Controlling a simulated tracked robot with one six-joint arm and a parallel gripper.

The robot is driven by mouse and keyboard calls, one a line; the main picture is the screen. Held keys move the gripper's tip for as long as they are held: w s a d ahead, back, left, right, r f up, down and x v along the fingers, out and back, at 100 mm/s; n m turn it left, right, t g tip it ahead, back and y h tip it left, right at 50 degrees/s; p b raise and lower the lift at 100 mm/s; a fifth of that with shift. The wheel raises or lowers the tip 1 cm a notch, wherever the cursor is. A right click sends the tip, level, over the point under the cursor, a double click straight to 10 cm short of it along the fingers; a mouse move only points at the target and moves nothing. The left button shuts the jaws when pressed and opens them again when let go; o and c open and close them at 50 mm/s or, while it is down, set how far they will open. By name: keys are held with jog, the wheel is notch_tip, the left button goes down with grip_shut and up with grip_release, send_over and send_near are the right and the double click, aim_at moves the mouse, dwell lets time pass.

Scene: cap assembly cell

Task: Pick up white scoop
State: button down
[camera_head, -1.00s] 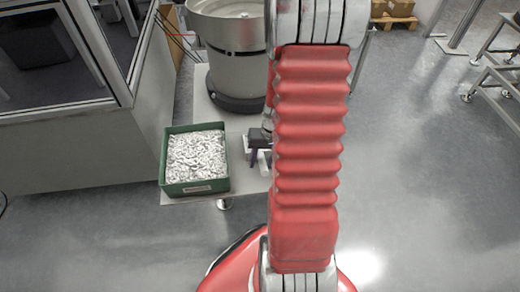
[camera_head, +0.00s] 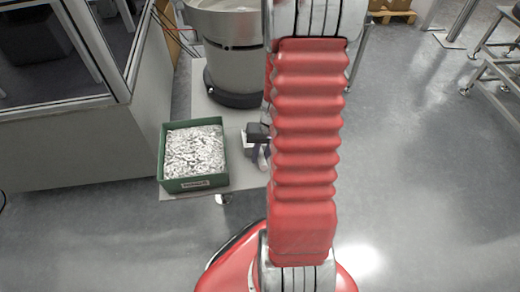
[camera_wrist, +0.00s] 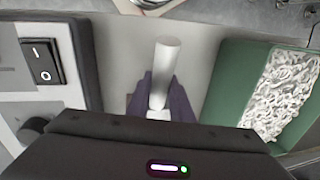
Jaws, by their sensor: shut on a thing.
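The white scoop (camera_wrist: 164,72) shows in the wrist view as a pale, rounded shaft pointing away from my gripper. My gripper (camera_wrist: 160,98) has purple fingers on both sides of the scoop and is shut on it. The rest of the scoop is hidden by the fingers and the dark gripper body. In the head view my gripper (camera_head: 259,150) is small, low over the table just right of the green bin, and partly hidden by my red arm. The scoop (camera_head: 262,163) shows there only as a small white patch.
A green bin (camera_head: 205,184) full of small white parts stands on the table left of my gripper. A large metal bowl feeder (camera_head: 233,55) stands behind. In the wrist view a control box with a black switch (camera_wrist: 41,62) is close on the left.

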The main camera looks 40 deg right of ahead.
jog(key=shift+r, duration=0.15)
notch_tip(320, 180, up, 10)
jog(key=shift+f, duration=0.1)
dwell(0.5)
dwell(1.1)
